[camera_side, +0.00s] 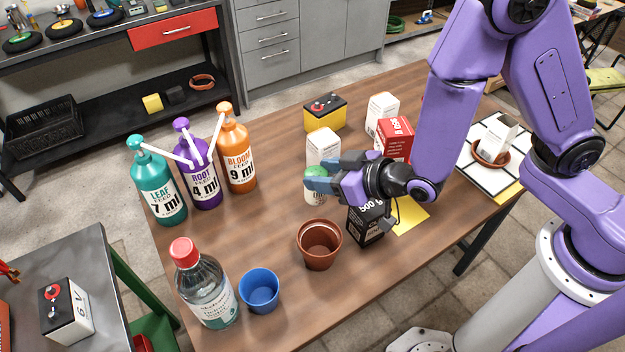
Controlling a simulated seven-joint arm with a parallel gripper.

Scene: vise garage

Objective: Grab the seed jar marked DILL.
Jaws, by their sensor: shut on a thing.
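A small white jar (314,196) with a green lid stands on the wooden table, near its middle. Dark lettering shows on its label, but it is too small and too covered to read, so I cannot tell whether it says DILL. My gripper (318,180) comes in from the right and is shut on this jar at its upper part. The fingers hide part of the lid and label. The jar looks upright, and I cannot tell whether its base touches the table.
A black box (366,222) and a terracotta pot (319,245) stand close in front. A white box (323,147) and a red box (395,138) are behind. Pump bottles (205,175) stand left. A clear red-capped bottle (206,285) and blue cup (260,290) are at front left.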

